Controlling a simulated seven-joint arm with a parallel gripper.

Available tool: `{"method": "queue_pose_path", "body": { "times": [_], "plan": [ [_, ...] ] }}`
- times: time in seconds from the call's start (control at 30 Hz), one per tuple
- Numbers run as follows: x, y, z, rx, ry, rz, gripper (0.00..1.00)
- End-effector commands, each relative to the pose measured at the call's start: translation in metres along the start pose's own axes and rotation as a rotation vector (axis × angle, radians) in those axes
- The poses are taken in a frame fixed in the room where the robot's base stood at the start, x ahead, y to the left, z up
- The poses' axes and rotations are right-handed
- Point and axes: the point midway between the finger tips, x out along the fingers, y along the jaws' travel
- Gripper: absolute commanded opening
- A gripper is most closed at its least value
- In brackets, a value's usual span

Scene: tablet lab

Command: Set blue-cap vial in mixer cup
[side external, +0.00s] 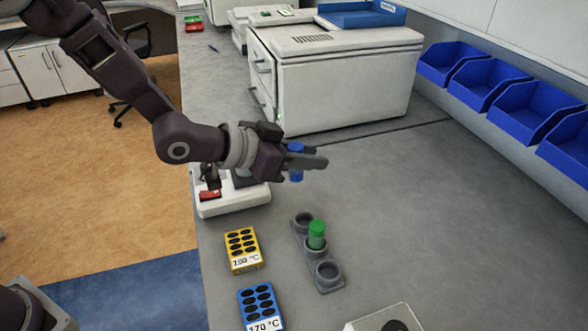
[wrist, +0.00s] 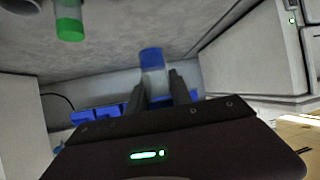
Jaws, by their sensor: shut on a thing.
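My gripper (side external: 304,162) is shut on the blue-cap vial (side external: 296,148) and holds it above the bench, up and left of the grey rack. In the wrist view the vial (wrist: 152,58) stands between the fingers (wrist: 157,90), its blue cap and pale body showing. What seems to be the mixer (side external: 232,200), a white base with a red switch, sits below and left of my gripper. My gripper and wrist cover part of it, and I cannot make out its cup clearly.
A grey three-hole rack (side external: 329,287) holds a green-cap vial (side external: 316,235) in its middle hole; the end holes look empty. Yellow (side external: 243,262) and blue (side external: 262,306) heating blocks stand left of it. A large white machine (side external: 340,85) is behind.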

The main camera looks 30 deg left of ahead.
Motion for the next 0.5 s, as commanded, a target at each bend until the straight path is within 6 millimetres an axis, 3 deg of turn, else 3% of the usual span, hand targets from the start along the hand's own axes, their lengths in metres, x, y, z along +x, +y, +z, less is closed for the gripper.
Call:
{"method": "queue_pose_path", "body": {
  "times": [0.1,0.3,0.5],
  "plan": [
    [-0.015,-0.051,-0.004,-0.009,0.013,-0.002,0.0],
    [-0.044,-0.116,0.003,0.003,-0.004,-0.015,0.0],
    [-0.051,-0.133,0.013,0.01,-0.019,-0.018,0.0]
  ]
}}
